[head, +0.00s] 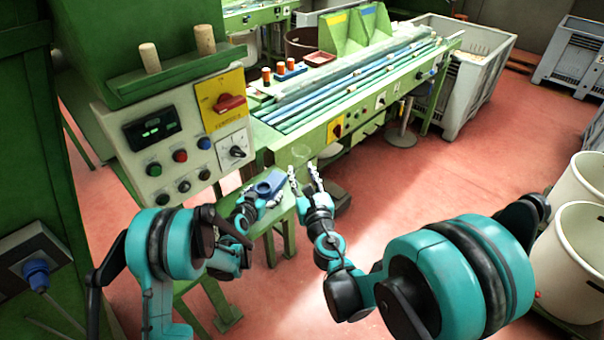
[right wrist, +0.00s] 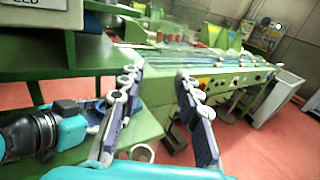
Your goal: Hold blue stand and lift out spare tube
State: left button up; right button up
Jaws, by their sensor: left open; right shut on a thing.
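The blue stand (head: 267,184) sits on the small green bench in the head view. My left gripper (head: 260,204) is open at the stand, with fingers close around its near part; I cannot tell whether they touch it. My right gripper (head: 304,178) is raised just right of the stand. It is shut on a clear tube (head: 302,153), whose faint rim shows at the fingertips, apart from the stand. In the right wrist view my right gripper's fingers (right wrist: 163,95) stand apart, and the clear tube between them is hard to make out.
The green bench (head: 285,215) stands before a control panel (head: 180,145). Behind is a long green machine (head: 370,95) with rods, orange-topped pieces and a red tray (head: 320,58). Two corks stand on a green shelf (head: 180,78).

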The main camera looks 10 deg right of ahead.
pick_arm(q)
jog(key=v, duration=1.2)
